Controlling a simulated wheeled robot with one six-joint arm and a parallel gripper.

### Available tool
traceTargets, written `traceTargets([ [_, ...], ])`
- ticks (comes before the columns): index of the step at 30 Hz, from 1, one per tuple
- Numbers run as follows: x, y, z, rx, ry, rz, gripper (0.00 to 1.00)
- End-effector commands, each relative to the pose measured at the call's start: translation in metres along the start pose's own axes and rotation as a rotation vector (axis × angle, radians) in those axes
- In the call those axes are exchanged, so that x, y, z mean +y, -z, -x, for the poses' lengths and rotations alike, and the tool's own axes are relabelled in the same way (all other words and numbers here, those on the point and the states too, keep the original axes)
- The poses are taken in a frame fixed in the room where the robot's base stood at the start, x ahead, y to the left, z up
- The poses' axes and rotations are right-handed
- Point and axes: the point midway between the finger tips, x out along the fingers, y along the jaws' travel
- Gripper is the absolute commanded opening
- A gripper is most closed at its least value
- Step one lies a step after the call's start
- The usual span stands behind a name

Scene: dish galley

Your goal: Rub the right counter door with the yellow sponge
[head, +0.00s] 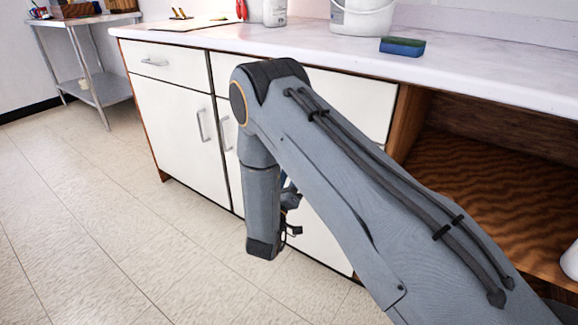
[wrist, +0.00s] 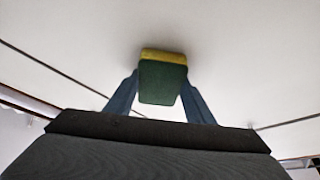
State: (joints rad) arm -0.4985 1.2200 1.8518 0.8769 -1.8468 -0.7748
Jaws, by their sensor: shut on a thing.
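My gripper (wrist: 160,90) is shut on the yellow sponge (wrist: 162,56), which has a dark green layer on the near side. In the wrist view its yellow side faces a white panel, with a soft shadow around it. It is at or very near the panel; I cannot tell whether it touches. In the head view the right counter door (head: 318,238) is white and closed, and my arm covers much of it. The sponge and fingertips are hidden there behind my arm.
A blue and green sponge (head: 402,48) lies on the countertop (head: 480,72) near a white bucket (head: 362,18). The left door (head: 172,130) is closed. An open wooden compartment (head: 480,190) is at right. The tiled floor (head: 110,220) is clear at left.

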Motion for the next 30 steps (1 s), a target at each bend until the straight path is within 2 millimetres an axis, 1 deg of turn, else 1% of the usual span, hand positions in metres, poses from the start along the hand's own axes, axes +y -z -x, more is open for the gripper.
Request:
traceTargets([
  [1,0.002,-0.004,-0.002,-0.010,-0.007,0.003,0.13],
  [5,-0.003,-0.001,-0.003,-0.009,-0.006,0.002,0.13],
  [15,-0.027,0.021,-0.008,-0.001,-0.001,-0.006,0.12],
  [22,-0.033,0.028,-0.008,0.003,0.000,-0.008,0.13],
  [30,-0.049,0.038,-0.011,0.003,0.001,-0.006,0.13],
])
